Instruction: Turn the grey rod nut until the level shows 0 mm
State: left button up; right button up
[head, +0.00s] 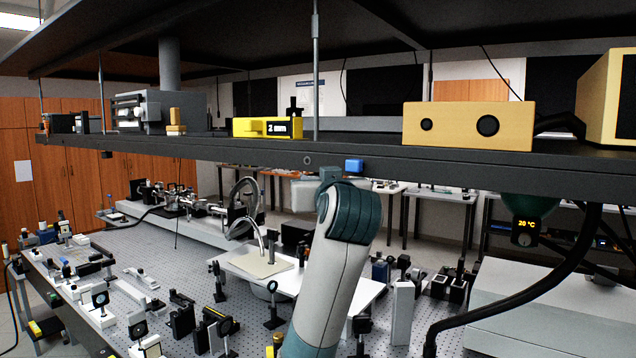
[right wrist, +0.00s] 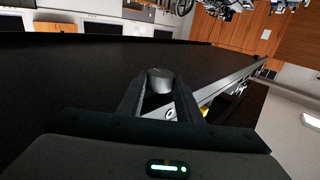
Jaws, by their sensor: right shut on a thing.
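The level (head: 268,127) is a yellow block on the overhead shelf in the head view. Its small display reads 2 mm. The grey rod nut (right wrist: 160,75) is a short grey cylinder by the dark underside of the shelf in the right wrist view. My right gripper (right wrist: 159,84) is shut on it, with one dark finger on each side. In the head view my right arm rises to just below the shelf edge, under a thin grey rod (head: 316,60); the fingers and the nut cannot be made out there. My left gripper is in neither view.
The dark shelf (head: 230,143) spans the head view above my arm. It bears a yellow box (head: 468,126) with two round openings and a grey instrument (head: 150,108). Below is an optical table (head: 160,262) crowded with mounts.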

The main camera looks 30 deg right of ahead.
jog(key=shift+a+m+g+h, duration=0.15)
jog(key=shift+m+g+h, duration=0.2)
jog(key=shift+h, duration=0.25)
jog(key=m+g+h+b, duration=0.1)
jog(key=m+g+h, duration=0.2)
jog(key=m+g, duration=0.1)
jog(key=w+m+g+h+b, duration=0.1)
jog(key=m+g+h, duration=0.2)
jog(key=g, duration=0.3)
jog(key=a+m+g+h+b, duration=0.1)
jog(key=m+g+h, duration=0.2)
jog(key=m+g, duration=0.2)
jog(key=shift+w+r+h, duration=0.15)
jog(key=shift+w+h, duration=0.25)
jog(key=shift+w+m+g+p, duration=0.1)
jog(key=shift+m+g+p, duration=0.2)
jog(key=shift+m+g, duration=0.6)
jog(key=m+g, duration=0.1)
jog(key=m+g+p, duration=0.1)
jog(key=g, duration=0.1)
jog(key=m+g+y+p, duration=0.1)
jog(key=g, duration=0.1)
jog(key=shift+w+d+g, duration=0.1)
jog(key=shift+w+g, duration=0.15)
jog(key=shift+m+g, duration=0.25)
jog(key=shift+g, duration=0.05)
